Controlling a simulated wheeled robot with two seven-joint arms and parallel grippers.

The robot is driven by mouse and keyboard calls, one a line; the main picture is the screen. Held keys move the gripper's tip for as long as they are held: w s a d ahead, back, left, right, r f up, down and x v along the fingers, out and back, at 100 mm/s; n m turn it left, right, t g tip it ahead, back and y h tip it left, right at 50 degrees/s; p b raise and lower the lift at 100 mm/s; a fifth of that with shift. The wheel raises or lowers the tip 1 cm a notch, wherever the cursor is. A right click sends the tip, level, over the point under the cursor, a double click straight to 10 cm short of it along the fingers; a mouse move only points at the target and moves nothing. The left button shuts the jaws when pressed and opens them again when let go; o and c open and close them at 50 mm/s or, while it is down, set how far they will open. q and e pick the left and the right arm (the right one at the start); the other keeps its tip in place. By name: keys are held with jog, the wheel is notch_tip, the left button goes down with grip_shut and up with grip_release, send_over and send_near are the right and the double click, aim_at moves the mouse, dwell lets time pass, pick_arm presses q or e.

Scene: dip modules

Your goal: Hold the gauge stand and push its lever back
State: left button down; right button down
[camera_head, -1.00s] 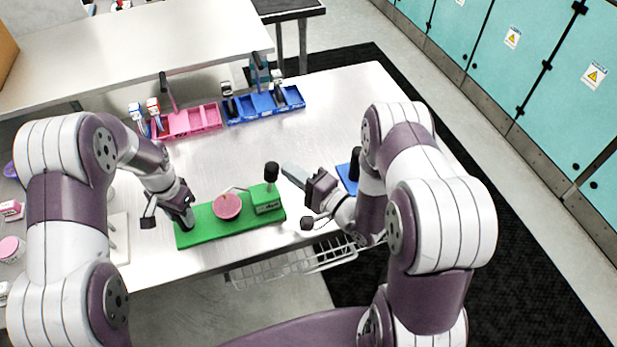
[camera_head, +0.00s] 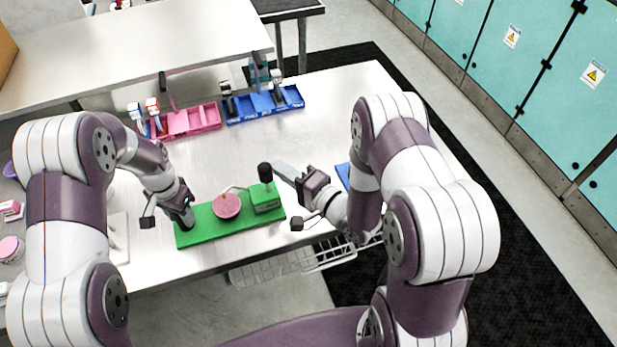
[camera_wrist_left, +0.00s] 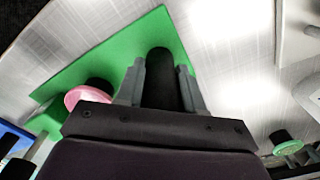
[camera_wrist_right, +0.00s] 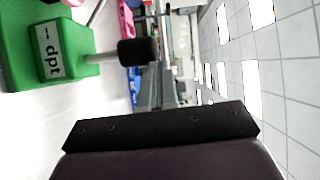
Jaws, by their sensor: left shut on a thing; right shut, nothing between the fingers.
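The gauge stand is a green base plate (camera_head: 200,234) with a pink disc (camera_head: 227,206) in its middle and a green block (camera_head: 266,198) at its right end. A lever with a black knob (camera_head: 265,172) rises from the block; the knob also shows in the right wrist view (camera_wrist_right: 138,51). My left gripper (camera_head: 188,222) is shut on the black post (camera_wrist_left: 160,78) at the plate's left end. My right gripper (camera_head: 279,170) is shut and empty, with its fingertips just right of the knob. I cannot tell whether they touch it.
A pink tray (camera_head: 208,117) and a blue tray (camera_head: 236,118) stand at the table's back, with tools in or beside them. A blue object (camera_head: 343,174) lies partly hidden behind my right arm. A wire basket (camera_head: 290,268) hangs at the front edge. The table's middle is clear.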

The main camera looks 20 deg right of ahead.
jog(key=v, duration=1)
jog(key=shift+f, duration=0.1)
pick_arm(q)
jog(key=c, duration=0.6)
grip_release()
jog(key=shift+r+p, duration=2.85)
jog(key=shift+r, duration=0.9)
pick_arm(e)
jog(key=shift+r, duration=2.85)
